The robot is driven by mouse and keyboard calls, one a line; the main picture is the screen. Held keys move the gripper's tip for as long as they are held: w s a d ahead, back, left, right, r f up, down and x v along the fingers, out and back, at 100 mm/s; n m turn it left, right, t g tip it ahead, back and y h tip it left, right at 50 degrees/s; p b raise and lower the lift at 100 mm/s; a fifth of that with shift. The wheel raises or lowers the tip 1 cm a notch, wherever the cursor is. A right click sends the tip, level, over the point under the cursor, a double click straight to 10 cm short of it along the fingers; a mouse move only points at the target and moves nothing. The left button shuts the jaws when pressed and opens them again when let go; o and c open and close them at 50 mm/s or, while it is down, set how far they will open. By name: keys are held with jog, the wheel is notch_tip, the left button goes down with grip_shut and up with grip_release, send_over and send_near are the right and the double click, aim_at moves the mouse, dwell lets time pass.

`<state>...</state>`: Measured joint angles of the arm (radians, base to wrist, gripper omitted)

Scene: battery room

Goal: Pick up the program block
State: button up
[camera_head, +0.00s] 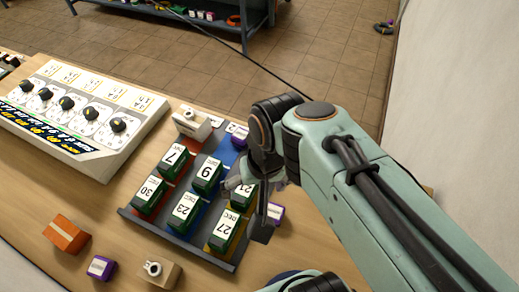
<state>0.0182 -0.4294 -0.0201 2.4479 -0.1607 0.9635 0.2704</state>
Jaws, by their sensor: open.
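My gripper (250,205) hangs over the right side of a dark tray (160,229), partly hidden by my own arm. Its fingers look apart, around or beside a green block (243,197) marked 21; I cannot tell if they touch it. Other green numbered blocks stand in the tray: 7 (174,161), 9 (207,176), 30 (150,196), 23 (184,212) and 27 (224,232). A white block with a knob (192,124) is at the tray's far end. No readable label tells me which one is the program block.
A tan block with a knob (158,270), an orange block (66,234) and a purple block (101,268) lie on the wooden table near the front. Another purple block (275,213) is right of the tray. A white panel with dials (85,111) stands left.

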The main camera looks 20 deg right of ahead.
jog(key=w+d+f+m, duration=0.2)
jog(key=w+f, duration=0.1)
jog(key=w, duration=0.2)
jog(key=m+g+y, duration=0.1)
jog(key=m+g, duration=0.3)
send_near(274, 210)
jog(key=w+a+f, duration=0.1)
jog(key=w, duration=0.1)
jog(key=shift+m+g+y, duration=0.3)
jog(key=shift+g+y, duration=0.1)
jog(key=shift+g, duration=0.2)
jog(key=f, duration=0.1)
jog(key=s+f, duration=0.2)
jog(key=f, duration=0.1)
jog(key=shift+s+d, duration=0.25)
jog(key=x, duration=0.6)
jog(key=shift+f, duration=0.15)
jog(key=c, duration=1.3)
